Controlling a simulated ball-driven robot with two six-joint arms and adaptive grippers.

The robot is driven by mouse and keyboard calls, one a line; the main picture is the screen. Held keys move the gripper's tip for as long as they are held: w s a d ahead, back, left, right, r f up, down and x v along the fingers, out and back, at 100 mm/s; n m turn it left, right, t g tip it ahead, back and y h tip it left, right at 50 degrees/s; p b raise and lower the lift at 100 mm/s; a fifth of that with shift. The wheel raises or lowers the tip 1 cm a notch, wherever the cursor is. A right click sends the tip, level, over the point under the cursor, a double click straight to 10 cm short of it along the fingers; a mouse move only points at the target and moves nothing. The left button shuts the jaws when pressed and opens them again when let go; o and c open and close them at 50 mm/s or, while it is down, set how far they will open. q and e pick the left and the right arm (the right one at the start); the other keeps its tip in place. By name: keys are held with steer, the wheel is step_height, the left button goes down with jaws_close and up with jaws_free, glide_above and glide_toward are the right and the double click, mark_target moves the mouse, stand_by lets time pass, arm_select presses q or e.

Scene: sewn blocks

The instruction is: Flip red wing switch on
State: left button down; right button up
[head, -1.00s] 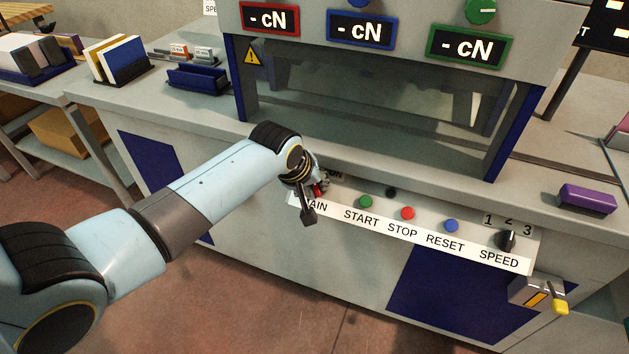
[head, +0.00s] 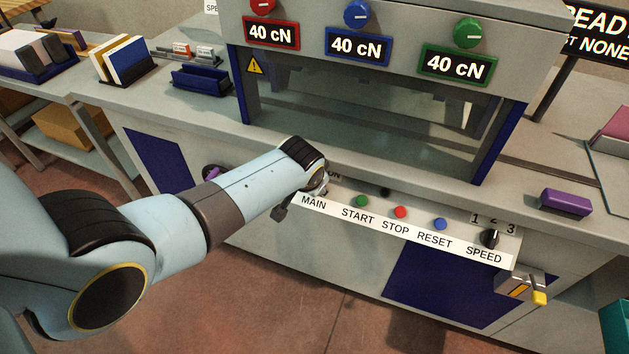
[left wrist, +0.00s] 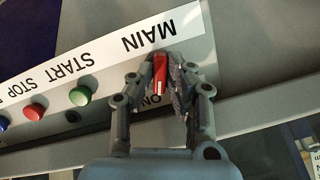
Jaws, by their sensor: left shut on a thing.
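The red wing switch (left wrist: 160,74) sits on the panel by the MAIN label in the left wrist view, with ON lettering beside it, partly covered by a finger. My left gripper (left wrist: 163,75) is shut on the red switch, its fingers on either side of it. In the head view my left gripper (head: 305,190) is at the MAIN end of the panel, and my arm hides the switch. The three displays (head: 356,45) above each read 40 cN. My right gripper is not in view.
Green START (head: 362,201), red STOP (head: 400,212) and blue RESET (head: 440,224) buttons line the panel, with a black SPEED knob (head: 491,238) at the right. A yellow-tipped lever (head: 538,298) sticks out below. A purple block (head: 566,202) lies on the counter.

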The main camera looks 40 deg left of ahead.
arm_select(q)
steer(key=shift+m+y+p, duration=0.3)
steer(key=shift+m+p, duration=0.15)
steer(key=shift+m, duration=1.25)
steer(key=c, duration=1.3)
jaws_free()
steer(key=v, duration=1.2)
